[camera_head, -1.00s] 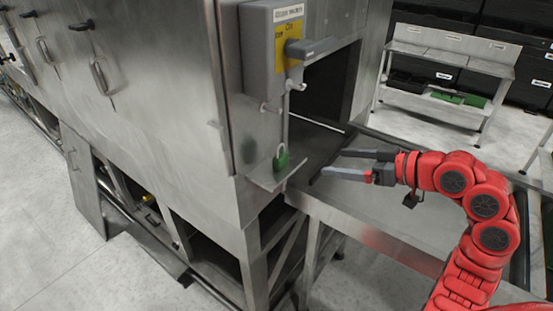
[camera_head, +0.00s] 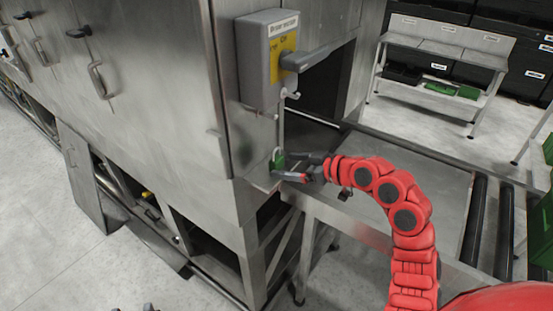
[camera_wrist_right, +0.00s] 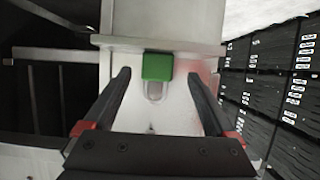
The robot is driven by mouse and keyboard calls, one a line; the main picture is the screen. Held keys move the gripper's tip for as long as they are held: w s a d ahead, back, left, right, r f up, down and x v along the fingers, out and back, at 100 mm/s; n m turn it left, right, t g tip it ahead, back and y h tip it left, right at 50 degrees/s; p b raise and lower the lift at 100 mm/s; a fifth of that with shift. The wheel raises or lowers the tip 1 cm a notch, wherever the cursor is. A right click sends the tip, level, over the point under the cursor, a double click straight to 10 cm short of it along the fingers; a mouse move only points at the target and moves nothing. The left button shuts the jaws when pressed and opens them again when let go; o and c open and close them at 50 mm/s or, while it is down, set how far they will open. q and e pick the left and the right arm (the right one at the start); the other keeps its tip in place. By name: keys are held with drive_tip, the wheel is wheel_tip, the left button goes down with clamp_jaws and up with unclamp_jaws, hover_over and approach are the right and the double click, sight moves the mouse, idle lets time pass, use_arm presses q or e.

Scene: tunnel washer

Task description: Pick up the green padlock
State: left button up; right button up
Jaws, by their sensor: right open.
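The right gripper is open. Small dark tips at the bottom edge of the head view may be my left gripper (camera_head: 134,308); their opening is unclear.
The grey switch box (camera_head: 262,62) with its lever (camera_head: 305,56) juts out above the padlock. A metal table (camera_head: 425,190) extends to the right of the machine. A shelf rack (camera_head: 440,75) with green items stands behind.

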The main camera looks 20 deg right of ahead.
sight(280, 164)
drive_tip(key=shift+p+x, duration=0.7)
drive_tip(key=shift+x, duration=1.2)
drive_tip(key=shift+w+d, duration=0.1)
clamp_jaws()
